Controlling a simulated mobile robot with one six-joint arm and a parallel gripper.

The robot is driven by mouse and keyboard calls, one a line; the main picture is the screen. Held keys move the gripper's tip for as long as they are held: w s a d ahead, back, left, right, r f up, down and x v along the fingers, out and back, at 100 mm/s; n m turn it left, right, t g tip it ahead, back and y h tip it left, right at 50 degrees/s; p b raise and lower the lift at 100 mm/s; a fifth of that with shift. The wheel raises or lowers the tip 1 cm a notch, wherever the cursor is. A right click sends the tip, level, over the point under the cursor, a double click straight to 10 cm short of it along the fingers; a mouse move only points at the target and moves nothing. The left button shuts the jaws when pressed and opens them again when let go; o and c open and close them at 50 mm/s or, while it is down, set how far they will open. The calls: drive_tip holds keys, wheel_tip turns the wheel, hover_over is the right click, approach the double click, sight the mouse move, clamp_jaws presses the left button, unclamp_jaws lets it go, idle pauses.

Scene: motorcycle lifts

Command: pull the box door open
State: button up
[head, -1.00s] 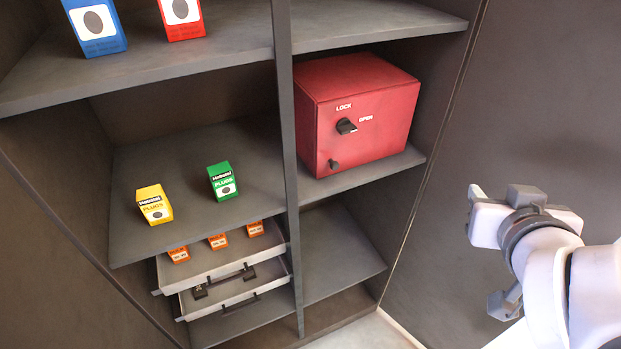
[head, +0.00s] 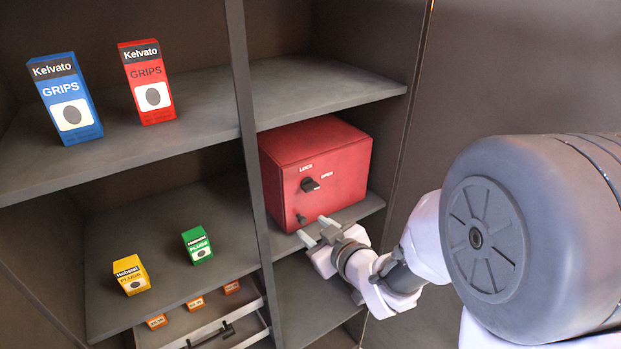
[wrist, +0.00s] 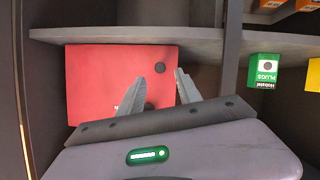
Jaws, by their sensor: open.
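The red box (head: 325,172) stands on a right-hand shelf in the head view, its door shut. A black turn knob (head: 311,184) sits between the words LOCK and OPEN; its handle sticks out to the right. A small dark pull knob (head: 301,218) is low on the door, at its left. My gripper (head: 314,230) is open and empty, in front of the box's lower edge, near the small knob. In the wrist view, which is upside down, the red box (wrist: 92,85) and the small knob (wrist: 160,69) show past my open fingers (wrist: 159,76). I see no contact.
The box's shelf (head: 352,213) lies close beneath it, and a dark upright (head: 252,140) stands to its left. Blue (head: 66,98) and red GRIPS packs (head: 147,82), and yellow (head: 131,274) and green PLUGS packs (head: 198,245), stand on the left shelves. A drawer with orange packs is below.

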sight(304, 222)
drive_tip(key=x, duration=0.4)
drive_tip(key=shift+w+a+f, duration=0.15)
drive_tip(key=shift+w, duration=0.05)
drive_tip(key=shift+c, duration=0.4)
clamp_jaws()
idle(0.9)
